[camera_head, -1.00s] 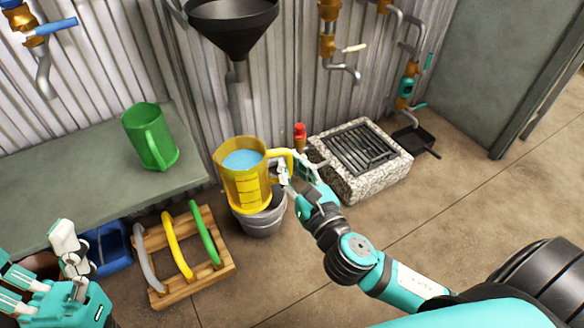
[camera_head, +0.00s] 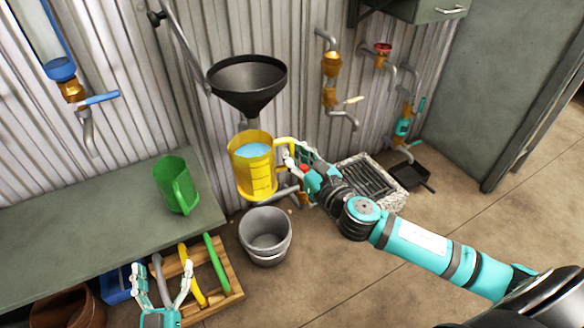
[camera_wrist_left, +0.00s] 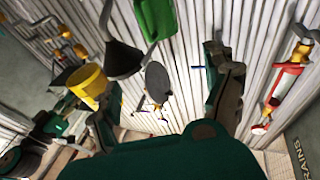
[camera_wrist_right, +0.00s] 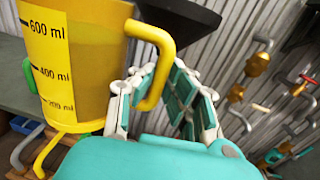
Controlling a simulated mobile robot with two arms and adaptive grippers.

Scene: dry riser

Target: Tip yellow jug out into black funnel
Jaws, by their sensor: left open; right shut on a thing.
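The yellow jug (camera_head: 252,178) holds blue liquid and is upright in the head view. My right gripper (camera_head: 290,152) is shut on its handle, which also shows in the right wrist view (camera_wrist_right: 160,50). The jug is held in the air, just below and in front of the black funnel (camera_head: 248,85), which is fixed at the corrugated wall. In the left wrist view the funnel (camera_wrist_left: 122,58) shows near the yellow jug (camera_wrist_left: 90,82). My left gripper (camera_head: 163,285) is open and empty at the lower left, above the wooden rack.
A green jug (camera_head: 176,186) stands on the grey bench (camera_head: 90,225). A grey bucket (camera_head: 265,238) is on the floor below the yellow jug. A wooden rack (camera_head: 225,290) with coloured hoses is beside it. Taps and pipes (camera_head: 332,80) line the wall at right, above a grated drain (camera_head: 370,185).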

